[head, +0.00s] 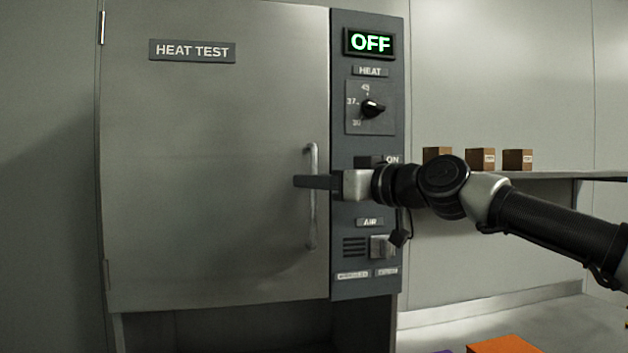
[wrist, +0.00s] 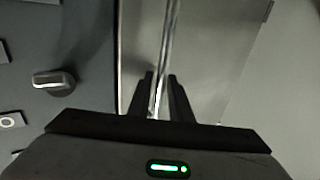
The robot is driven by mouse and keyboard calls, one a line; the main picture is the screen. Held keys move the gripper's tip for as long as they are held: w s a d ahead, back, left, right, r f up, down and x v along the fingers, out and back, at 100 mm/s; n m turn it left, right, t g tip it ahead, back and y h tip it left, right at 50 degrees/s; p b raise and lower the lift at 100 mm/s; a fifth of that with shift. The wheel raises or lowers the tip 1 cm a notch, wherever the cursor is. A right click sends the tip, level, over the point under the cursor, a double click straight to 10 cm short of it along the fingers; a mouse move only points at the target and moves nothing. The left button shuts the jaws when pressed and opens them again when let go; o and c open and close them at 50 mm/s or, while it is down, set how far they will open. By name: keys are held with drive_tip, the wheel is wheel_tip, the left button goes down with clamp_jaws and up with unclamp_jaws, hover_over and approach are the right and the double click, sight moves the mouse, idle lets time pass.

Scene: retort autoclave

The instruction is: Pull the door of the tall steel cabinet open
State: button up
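The tall steel cabinet's door (head: 220,130) is a flat grey panel with a HEAT TEST plate, and it looks shut. Its vertical bar handle (head: 312,228) is near the door's right edge. My gripper (head: 300,182) reaches in from the right at the handle's upper-middle part, hiding a piece of it. In the wrist view my gripper's two dark fingers (wrist: 161,78) stand on either side of the handle (wrist: 168,35), with gaps showing beside the bar. The fingers look open around it. The door (wrist: 205,50) fills the area behind them.
A dark control panel (head: 368,20) right of the door has an OFF display (head: 370,42), a heat knob (head: 373,109) and an AIR switch (head: 381,247). A shelf (head: 560,175) with small brown boxes (head: 481,160) is on the right. An orange item (head: 505,345) is at the bottom.

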clamp_jaws()
drive_tip(key=shift+s+f, duration=0.1)
drive_tip(key=shift+s, duration=0.05)
